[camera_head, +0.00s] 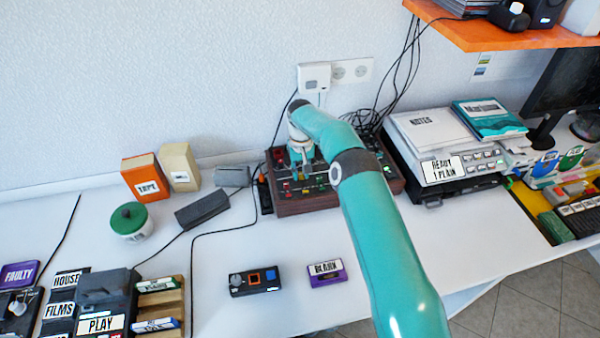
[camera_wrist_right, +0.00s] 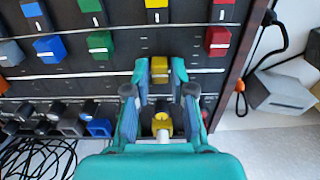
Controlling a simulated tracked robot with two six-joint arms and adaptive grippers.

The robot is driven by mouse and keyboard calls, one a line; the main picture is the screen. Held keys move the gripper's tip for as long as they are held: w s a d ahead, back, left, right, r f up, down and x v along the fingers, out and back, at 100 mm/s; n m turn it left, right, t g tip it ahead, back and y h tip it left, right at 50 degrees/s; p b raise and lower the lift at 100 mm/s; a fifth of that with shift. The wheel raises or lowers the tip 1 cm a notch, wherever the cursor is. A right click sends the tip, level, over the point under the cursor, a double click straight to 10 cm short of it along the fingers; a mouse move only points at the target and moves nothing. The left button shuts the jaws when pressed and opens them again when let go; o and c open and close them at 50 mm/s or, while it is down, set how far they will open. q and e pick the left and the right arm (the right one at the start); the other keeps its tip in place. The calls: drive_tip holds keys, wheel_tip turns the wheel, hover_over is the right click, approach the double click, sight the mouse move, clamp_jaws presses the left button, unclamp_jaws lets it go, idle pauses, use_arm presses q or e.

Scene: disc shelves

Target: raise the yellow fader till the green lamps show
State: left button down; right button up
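The mixer (camera_head: 310,203) is a dark panel with wooden sides and rows of coloured caps, at the wall end of the desk. The yellow fader (camera_wrist_right: 159,70) shows in the right wrist view, lower in the picture than the red fader (camera_wrist_right: 217,42) and the green fader (camera_wrist_right: 100,46) beside it. My right gripper (camera_wrist_right: 159,78) has its teal fingertips close on both sides of the yellow fader, and it also shows over the mixer in the head view (camera_head: 301,160). I cannot make out lit green lamps. My left gripper is out of view.
Black cables (camera_wrist_right: 35,158) lie bunched behind the mixer. A device marked NOTES (camera_head: 430,130) stands close to its right. A purple BLAHN box (camera_head: 327,273) and a small black unit (camera_head: 255,281) lie in front, with bare desk around them.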

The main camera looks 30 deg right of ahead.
sight(301, 173)
drive_tip(key=shift+o, duration=1)
drive_tip(key=shift+r, duration=0.1)
wheel_tip(301, 173, up, 12)
drive_tip(key=shift+f, duration=0.2)
